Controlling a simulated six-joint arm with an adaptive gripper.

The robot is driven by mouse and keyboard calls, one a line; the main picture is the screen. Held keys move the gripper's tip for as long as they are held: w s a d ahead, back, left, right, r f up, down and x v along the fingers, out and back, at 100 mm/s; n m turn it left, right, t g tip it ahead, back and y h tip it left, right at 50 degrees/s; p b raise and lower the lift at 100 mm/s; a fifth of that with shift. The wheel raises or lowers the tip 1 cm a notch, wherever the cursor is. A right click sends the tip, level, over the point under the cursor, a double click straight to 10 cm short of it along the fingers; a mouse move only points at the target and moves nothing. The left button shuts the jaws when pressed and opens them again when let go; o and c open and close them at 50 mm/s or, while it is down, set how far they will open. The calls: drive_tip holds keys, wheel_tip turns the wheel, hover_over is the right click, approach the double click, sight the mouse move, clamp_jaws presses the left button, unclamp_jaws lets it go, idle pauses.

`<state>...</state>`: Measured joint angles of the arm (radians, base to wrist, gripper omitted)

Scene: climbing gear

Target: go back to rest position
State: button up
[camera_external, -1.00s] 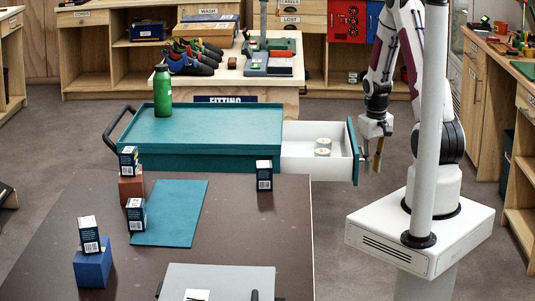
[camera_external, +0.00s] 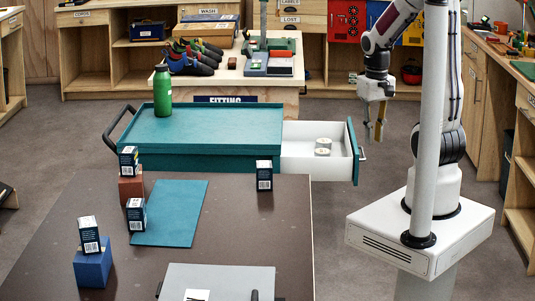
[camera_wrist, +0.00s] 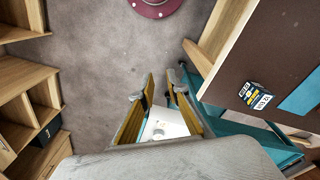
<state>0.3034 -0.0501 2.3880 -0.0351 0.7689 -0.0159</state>
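My gripper (camera_external: 375,125) hangs in the air above and to the right of the open drawer's front, apart from its handle (camera_external: 362,153). In the wrist view its two yellowish fingers (camera_wrist: 161,88) stand apart with nothing held between them. The white drawer (camera_external: 298,150) is pulled out to the right of the teal cart (camera_external: 205,128) and holds white rolls (camera_external: 323,147). Part of the drawer also shows between the fingers in the wrist view.
A green bottle (camera_external: 162,90) stands on the cart. The brown table (camera_external: 255,225) in front bears several small dark boxes, a teal mat (camera_external: 172,213) and a grey board (camera_external: 225,280). Wooden benches line the back and right. The floor below my gripper is clear.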

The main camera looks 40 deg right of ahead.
drive_tip(key=s+a+r+n+t, duration=0.1)
drive_tip(key=s+a+r+t, duration=0.1)
drive_tip(key=r, duration=0.4)
drive_tip(key=s+a+r+n+t, duration=0.2)
drive_tip(key=s+a+r+t, duration=0.1)
drive_tip(key=a+r, duration=0.4)
drive_tip(key=shift+s+a+r, duration=0.25)
drive_tip(key=shift+s, duration=0.15)
